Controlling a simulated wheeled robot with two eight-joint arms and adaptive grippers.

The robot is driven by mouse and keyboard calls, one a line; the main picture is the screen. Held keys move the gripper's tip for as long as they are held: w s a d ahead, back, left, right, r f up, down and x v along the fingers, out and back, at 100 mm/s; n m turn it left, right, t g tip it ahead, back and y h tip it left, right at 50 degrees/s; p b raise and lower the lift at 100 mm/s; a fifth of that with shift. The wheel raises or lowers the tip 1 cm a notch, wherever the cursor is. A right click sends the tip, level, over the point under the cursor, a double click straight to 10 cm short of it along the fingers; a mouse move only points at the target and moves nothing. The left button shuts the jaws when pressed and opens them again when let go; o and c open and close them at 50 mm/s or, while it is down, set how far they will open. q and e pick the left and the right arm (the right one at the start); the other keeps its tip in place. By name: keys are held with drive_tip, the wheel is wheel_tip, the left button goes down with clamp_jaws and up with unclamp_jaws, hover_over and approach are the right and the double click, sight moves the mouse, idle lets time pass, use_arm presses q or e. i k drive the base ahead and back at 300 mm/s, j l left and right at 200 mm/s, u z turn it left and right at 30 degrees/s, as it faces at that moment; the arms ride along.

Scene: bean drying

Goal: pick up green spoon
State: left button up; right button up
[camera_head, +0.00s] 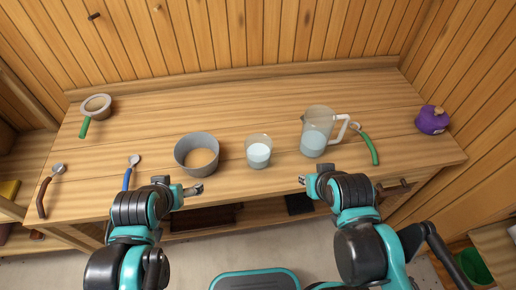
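The green spoon (369,148) lies on the right part of the wooden table, just right of a clear pitcher. Its curved green handle points toward the front edge, and its pale head lies close to the pitcher's handle. My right gripper (303,180) is at the table's front edge, left of the spoon and apart from it. My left gripper (198,189) is near the front edge below a grey pot, far from the spoon. Both grippers look empty, but their finger gaps are too small to make out.
The pitcher (315,135) stands between the spoon and the glass of white liquid (258,152). A purple pouch (432,120) sits far right.

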sight(354, 126)
drive_tip(key=z, duration=1.35)
drive_tip(key=i+l+z, duration=0.2)
drive_tip(key=z, duration=0.2)
drive_tip(key=i+l+z, duration=0.1)
drive_tip(key=i+z, duration=0.25)
